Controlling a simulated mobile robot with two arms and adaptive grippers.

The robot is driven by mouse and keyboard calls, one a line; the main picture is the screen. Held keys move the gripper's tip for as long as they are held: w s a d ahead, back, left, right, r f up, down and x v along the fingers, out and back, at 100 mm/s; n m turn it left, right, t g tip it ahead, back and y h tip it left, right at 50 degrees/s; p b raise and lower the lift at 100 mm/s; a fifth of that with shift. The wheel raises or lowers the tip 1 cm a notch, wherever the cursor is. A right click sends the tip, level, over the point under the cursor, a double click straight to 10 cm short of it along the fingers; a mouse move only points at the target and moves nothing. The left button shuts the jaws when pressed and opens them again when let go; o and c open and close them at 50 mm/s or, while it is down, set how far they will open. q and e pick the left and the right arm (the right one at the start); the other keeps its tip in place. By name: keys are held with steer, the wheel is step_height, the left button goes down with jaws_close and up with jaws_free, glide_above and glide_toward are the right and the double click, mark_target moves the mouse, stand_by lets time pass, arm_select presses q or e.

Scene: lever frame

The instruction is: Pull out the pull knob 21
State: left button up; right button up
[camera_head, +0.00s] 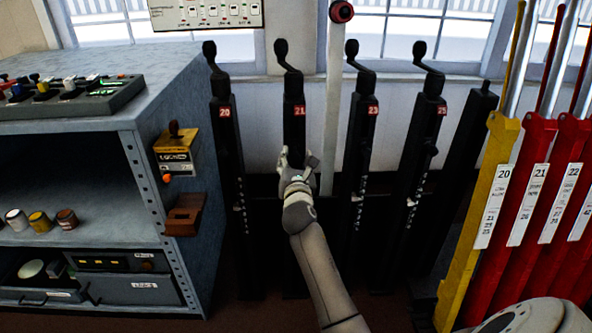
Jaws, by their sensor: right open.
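The black post with the red label 21 (294,125) stands upright near the middle of the head view, with a crank handle (284,58) on top. My right gripper (297,158) is in front of this post, below the label. It is open. The pull knob 21 itself cannot be made out; my gripper and forearm cover that part of the post. I cannot tell whether the fingers are around the knob or touching it. My left gripper is not in view.
Black posts 20 (225,125), 23 (371,125) and 25 (438,120) stand either side. A white pole (334,100) is close right of post 21. A grey shelf cabinet (140,170) is at left. Yellow (487,200) and red (528,190) levers are at right.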

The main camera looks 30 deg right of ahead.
steer(key=v, duration=1.1)
steer(key=shift+s+a, duration=0.25)
steer(key=shift+f, duration=0.15)
